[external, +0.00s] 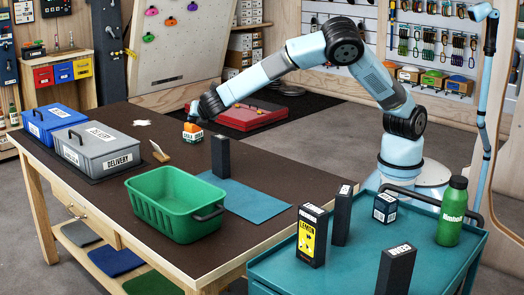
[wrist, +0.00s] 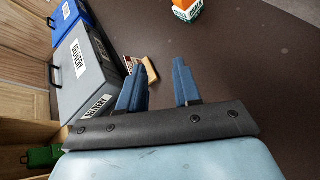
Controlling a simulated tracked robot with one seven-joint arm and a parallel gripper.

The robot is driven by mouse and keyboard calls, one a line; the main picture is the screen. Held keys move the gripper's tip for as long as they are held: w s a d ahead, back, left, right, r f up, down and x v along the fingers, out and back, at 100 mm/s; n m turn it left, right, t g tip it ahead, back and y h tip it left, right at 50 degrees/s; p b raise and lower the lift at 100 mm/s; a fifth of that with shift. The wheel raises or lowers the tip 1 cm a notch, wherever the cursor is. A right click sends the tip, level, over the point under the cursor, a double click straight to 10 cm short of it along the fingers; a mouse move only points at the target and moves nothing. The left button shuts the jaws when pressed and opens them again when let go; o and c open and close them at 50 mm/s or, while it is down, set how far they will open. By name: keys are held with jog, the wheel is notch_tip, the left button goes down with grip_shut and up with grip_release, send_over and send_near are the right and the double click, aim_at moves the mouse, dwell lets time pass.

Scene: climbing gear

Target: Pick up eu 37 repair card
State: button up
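My gripper (wrist: 159,68) is open, its two blue fingers apart with nothing between them in the wrist view. In the external view my gripper (external: 192,110) hangs above the dark table, close to a small orange, white and green box (external: 193,132). That box (wrist: 186,10) also shows at the top of the wrist view, beyond the fingertips. I cannot read any "EU 37" marking, so I cannot tell which thing is the repair card.
A grey DELIVERY box (external: 98,150) and a blue box (external: 53,122) stand at the table's left. A green basket (external: 175,205), a black upright box (external: 220,157) and a teal mat (external: 255,205) are nearer. A teal cart (external: 440,240) holds boxes and a green bottle (external: 452,212).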

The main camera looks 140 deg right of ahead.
aim_at(158, 149)
jog(key=w+d+f+n+h, duration=0.6)
jog(key=w+d+f+n, duration=0.2)
jog(key=d+n, duration=0.2)
jog(key=shift+n+t, duration=0.3)
jog(key=shift+t, duration=0.2)
jog(key=f, duration=0.7)
jog(key=shift+s+d, duration=0.1)
jog(key=shift+d, duration=0.1)
jog(key=shift+s+d+f, duration=0.1)
jog(key=shift+d+f, duration=0.05)
jog(key=shift+d, duration=0.3)
jog(key=shift+s+d+f, duration=0.1)
jog(key=shift+d, duration=0.35)
jog(key=shift+s+d, duration=0.25)
jog(key=shift+d, duration=1.2)
jog(key=shift+s+d, duration=0.2)
jog(key=shift+d, duration=1.2)
jog(key=shift+c, duration=0.2)
grip_shut()
